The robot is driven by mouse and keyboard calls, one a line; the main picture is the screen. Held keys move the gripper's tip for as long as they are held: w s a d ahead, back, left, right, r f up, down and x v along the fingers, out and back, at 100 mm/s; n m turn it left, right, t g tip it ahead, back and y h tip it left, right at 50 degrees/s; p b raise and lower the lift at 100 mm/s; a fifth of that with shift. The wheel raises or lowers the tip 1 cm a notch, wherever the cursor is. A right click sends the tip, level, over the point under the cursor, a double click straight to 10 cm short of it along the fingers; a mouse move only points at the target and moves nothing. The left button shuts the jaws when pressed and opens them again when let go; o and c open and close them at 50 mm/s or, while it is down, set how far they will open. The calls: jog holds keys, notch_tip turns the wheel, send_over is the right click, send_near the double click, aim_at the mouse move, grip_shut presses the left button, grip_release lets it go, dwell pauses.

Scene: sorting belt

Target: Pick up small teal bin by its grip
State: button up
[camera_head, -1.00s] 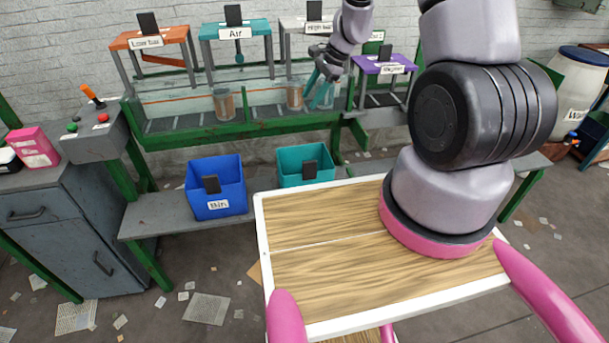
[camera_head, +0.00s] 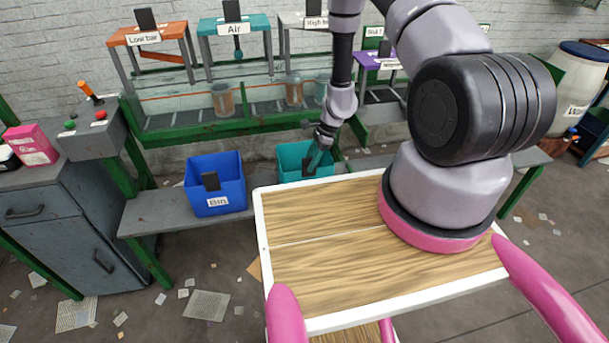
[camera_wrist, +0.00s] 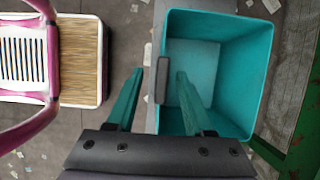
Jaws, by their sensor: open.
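The small teal bin (camera_head: 292,163) stands on the low grey bench beside the blue bin, in the head view. It looks empty in the wrist view (camera_wrist: 238,62). Its grip, a dark upright tab (camera_wrist: 162,80), is on the bin's near wall. My gripper (camera_head: 314,164) is at the bin's near side, partly covering the tab in the head view. In the wrist view, my gripper (camera_wrist: 158,82) is open, with one teal finger on each side of the tab. Whether a finger touches the tab or wall cannot be told.
A blue bin (camera_head: 215,184) stands to the left on the same bench (camera_head: 160,216). My wood-topped tray (camera_head: 330,222) with a white rim is close in front of the teal bin. The green-framed belt stand (camera_head: 195,139) is behind the bins.

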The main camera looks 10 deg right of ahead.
jog(key=x, duration=0.5)
jog(key=shift+w+d, duration=0.1)
grip_shut()
dwell(1.2)
